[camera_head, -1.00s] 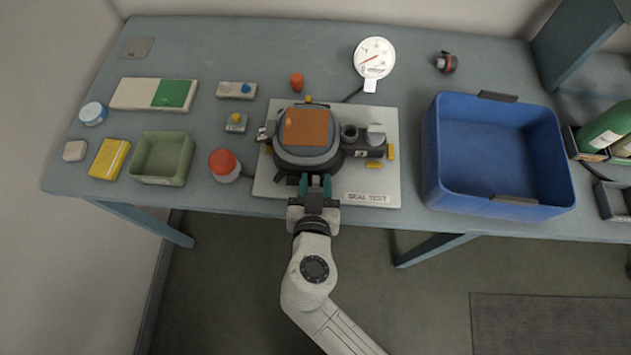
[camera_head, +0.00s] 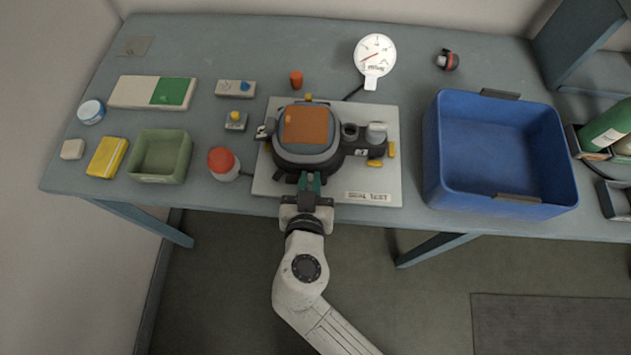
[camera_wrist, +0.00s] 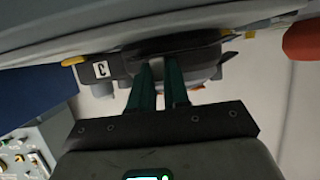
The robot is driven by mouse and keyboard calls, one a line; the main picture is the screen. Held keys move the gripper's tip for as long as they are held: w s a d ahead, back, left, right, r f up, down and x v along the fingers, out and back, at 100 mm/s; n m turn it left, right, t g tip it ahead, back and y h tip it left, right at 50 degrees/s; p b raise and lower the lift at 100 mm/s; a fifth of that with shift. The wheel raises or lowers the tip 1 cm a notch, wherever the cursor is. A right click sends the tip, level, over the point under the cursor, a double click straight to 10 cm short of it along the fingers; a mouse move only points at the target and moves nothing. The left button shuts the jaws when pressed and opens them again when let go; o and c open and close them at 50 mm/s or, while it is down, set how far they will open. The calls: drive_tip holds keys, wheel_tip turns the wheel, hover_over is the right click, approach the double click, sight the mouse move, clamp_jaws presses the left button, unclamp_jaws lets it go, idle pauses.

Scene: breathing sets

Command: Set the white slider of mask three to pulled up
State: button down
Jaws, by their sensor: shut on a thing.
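A grey and black mask (camera_head: 306,160) with an orange front panel (camera_head: 306,126) sits on the pale SEAL TEST plate (camera_head: 385,180). My gripper (camera_head: 309,184) reaches it from the table's front edge. Its teal fingers are at the near edge of the mask. In the wrist view my gripper (camera_wrist: 160,75) is shut on a small pale piece (camera_wrist: 157,67) under the mask's dark rim. It may be the white slider, but most of it is hidden by the fingers. A white tag (camera_wrist: 101,70) with a dark mark is beside it on the mask body. No mask number is clearly readable.
A blue bin (camera_head: 500,205) stands right of the plate. A red button (camera_head: 223,163) and green tray (camera_head: 160,156) are to the left. A white gauge (camera_head: 375,55) stands behind. Open floor lies in front of the table.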

drive_tip(key=shift+a+f+b, duration=0.1)
drive_tip(key=shift+a+b, duration=0.35)
drive_tip(key=shift+a, duration=0.75)
drive_tip(key=c, duration=1.1)
unclamp_jaws()
drive_tip(key=shift+s+r, duration=0.2)
drive_tip(key=shift+s, duration=0.3)
drive_tip(key=b+v, duration=0.2)
drive_tip(key=v, duration=0.7)
drive_tip(key=shift+s+r, duration=0.2)
drive_tip(key=shift+s, duration=0.15)
